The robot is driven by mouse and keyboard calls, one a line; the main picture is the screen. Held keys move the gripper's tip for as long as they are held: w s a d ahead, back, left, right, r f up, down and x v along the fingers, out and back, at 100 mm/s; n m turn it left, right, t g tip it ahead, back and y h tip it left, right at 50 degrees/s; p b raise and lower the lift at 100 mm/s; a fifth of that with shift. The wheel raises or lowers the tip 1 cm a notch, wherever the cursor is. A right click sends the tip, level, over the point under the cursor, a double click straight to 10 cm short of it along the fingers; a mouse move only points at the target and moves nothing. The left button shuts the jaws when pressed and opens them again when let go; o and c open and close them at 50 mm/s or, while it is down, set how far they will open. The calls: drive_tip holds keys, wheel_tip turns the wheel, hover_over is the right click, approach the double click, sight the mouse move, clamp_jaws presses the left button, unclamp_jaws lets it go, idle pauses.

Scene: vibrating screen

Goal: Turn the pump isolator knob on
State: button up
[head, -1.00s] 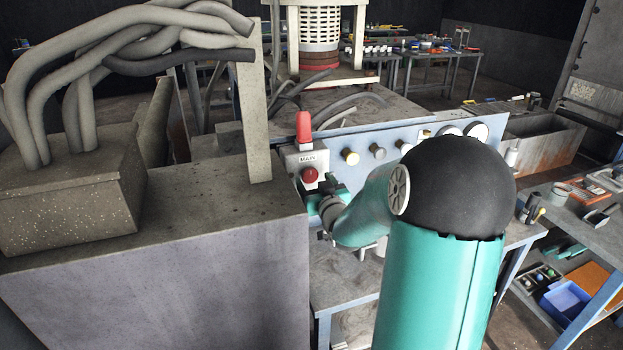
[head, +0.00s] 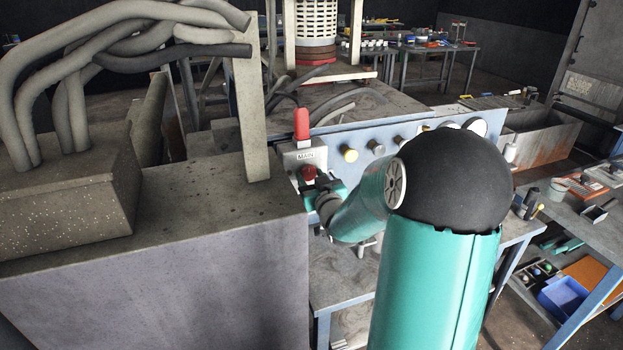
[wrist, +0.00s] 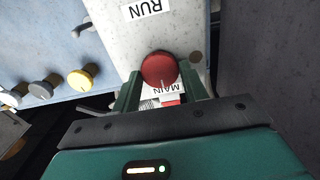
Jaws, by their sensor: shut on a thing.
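A round red knob (head: 309,172) sits on a pale panel box below a "MAIN" label (head: 306,155). In the wrist view, the red knob (wrist: 159,68) lies between the two green fingers of my gripper (wrist: 161,84), which is shut on it. A small pale mark shows on the knob's face. No label reading pump isolator is legible.
A red upright part (head: 301,124) stands on top of the panel box. A yellow knob (head: 349,153) and several grey knobs and gauges line the blue panel (head: 399,128) to the right. A concrete block and post (head: 249,105) stand close on the left.

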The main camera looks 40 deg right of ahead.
idle(0.3)
drive_tip(key=n, duration=0.4)
drive_tip(key=shift+a+n, duration=0.1)
drive_tip(key=shift+n, duration=0.3)
drive_tip(key=n, duration=0.4)
drive_tip(key=shift+n, duration=0.3)
drive_tip(key=n, duration=0.4)
drive_tip(key=shift+n, duration=2.2)
drive_tip(key=o, duration=1)
drive_tip(key=shift+s, duration=0.1)
